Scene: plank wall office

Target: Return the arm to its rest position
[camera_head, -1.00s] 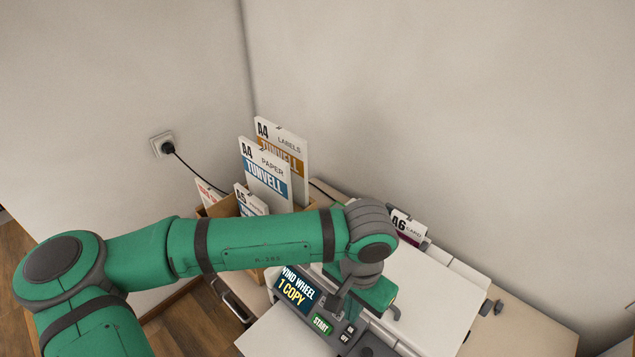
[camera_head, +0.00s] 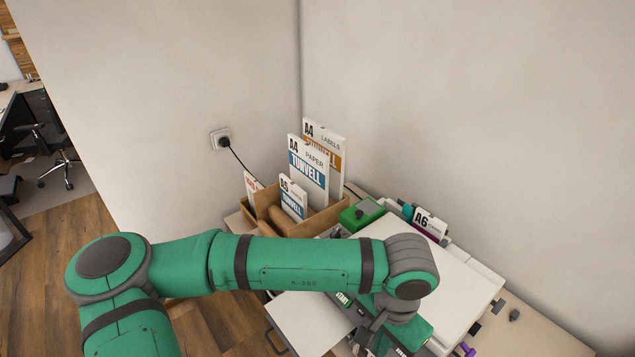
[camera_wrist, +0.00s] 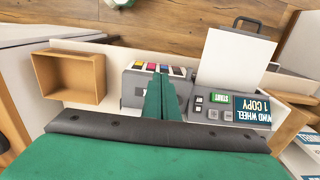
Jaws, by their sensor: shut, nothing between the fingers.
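My arm reaches across the head view from the lower left, and its wrist is bent down over the white printer (camera_head: 450,295). My gripper (camera_wrist: 161,82) shows in the wrist view as two green fingers pressed together with nothing between them. In that view they lie in front of the printer's front, between the coloured cartridges (camera_wrist: 166,69) and the control panel (camera_wrist: 222,106) with its green START button. In the head view my wrist hides part of the panel, and the fingertips are hard to make out.
A brown organiser (camera_head: 318,222) holds A4 and A5 paper packs beside the printer. A white sheet (camera_wrist: 237,60) sticks out of the printer. An empty wooden tray (camera_wrist: 70,78) lies left in the wrist view. Open floor (camera_head: 40,290) is at left.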

